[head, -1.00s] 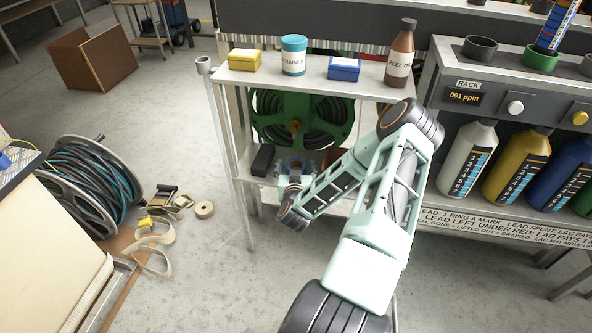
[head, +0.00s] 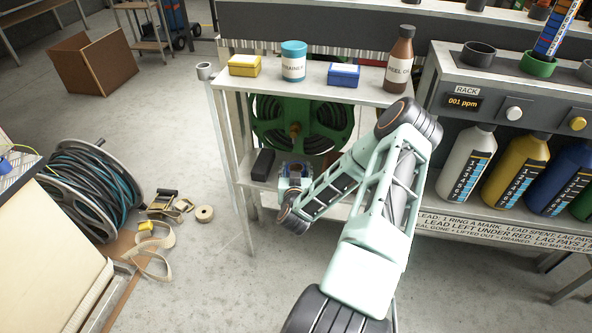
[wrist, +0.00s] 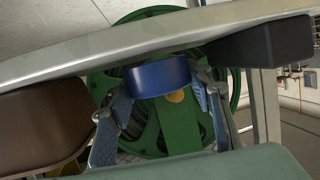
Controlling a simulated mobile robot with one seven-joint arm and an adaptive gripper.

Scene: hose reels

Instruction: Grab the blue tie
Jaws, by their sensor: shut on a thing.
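A blue ring-shaped band, which looks like the blue tie (wrist: 158,76), sits between my fingers in the wrist view. My gripper (wrist: 163,90) is shut on it, with one finger against each side. In the head view my gripper (head: 296,174) is inside the lower shelf space of the rack, in front of the green reel (head: 265,120). The tie is mostly hidden there by the gripper. In the wrist view the green reel (wrist: 110,95) stands behind the tie.
A black block (head: 262,163) lies left of my gripper on the lower shelf (head: 243,172). A brown object (wrist: 45,125) is close on the other side. The upper shelf (head: 300,85) overhead carries a yellow box, a teal tin, a blue box and a brown bottle.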

